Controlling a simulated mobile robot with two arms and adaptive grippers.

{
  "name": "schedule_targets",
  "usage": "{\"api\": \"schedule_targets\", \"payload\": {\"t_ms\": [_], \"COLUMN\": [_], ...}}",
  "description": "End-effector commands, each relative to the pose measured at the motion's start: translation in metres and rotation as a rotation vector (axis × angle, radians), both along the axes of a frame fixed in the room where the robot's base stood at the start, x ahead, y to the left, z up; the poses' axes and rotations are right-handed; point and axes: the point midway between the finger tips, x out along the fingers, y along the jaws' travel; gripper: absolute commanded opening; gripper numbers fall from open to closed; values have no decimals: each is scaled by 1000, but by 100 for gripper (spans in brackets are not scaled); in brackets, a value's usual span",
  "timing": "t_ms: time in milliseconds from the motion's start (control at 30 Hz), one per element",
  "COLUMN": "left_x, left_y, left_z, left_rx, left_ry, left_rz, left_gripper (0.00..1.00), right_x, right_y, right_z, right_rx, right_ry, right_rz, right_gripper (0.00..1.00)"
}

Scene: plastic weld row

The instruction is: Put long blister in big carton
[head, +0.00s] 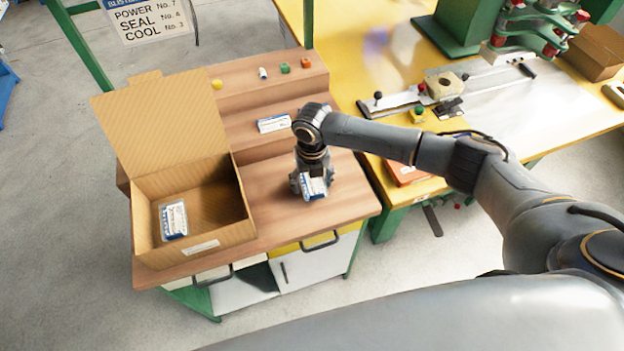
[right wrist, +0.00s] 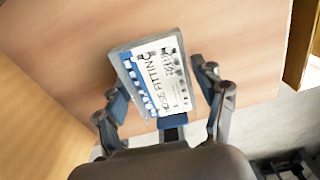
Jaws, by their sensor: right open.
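The big carton (head: 190,252) stands open on the left of the wooden bench, flap raised at the back. A blister pack (head: 173,219) lies inside it at the left. My right gripper (head: 312,182) points down over the bench right of the carton, at another blister pack (head: 314,188). A third white and blue pack (head: 273,124) lies on the bench's step behind. Which pack is the long one is unclear. My left gripper is not in view.
A yellow table (head: 345,60) with a green machine is at the right. Bare bench lies between carton and gripper.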

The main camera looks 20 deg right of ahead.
Motion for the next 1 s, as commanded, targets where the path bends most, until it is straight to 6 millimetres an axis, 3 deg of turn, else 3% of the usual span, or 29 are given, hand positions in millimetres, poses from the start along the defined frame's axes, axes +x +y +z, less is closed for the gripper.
{"api": "schedule_targets", "payload": {"t_ms": [67,233,600,1000], "left_x": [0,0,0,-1], "left_y": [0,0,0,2], "left_z": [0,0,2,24], "left_rx": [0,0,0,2], "left_ry": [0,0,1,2], "left_rz": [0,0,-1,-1], "left_gripper": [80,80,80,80], "right_x": [0,0,0,0], "right_y": [0,0,0,0], "right_z": [0,0,2,25], "right_rx": [0,0,0,0], "right_ry": [0,0,0,0], "right_rz": [0,0,0,0], "right_gripper": [70,37,36,36]}}
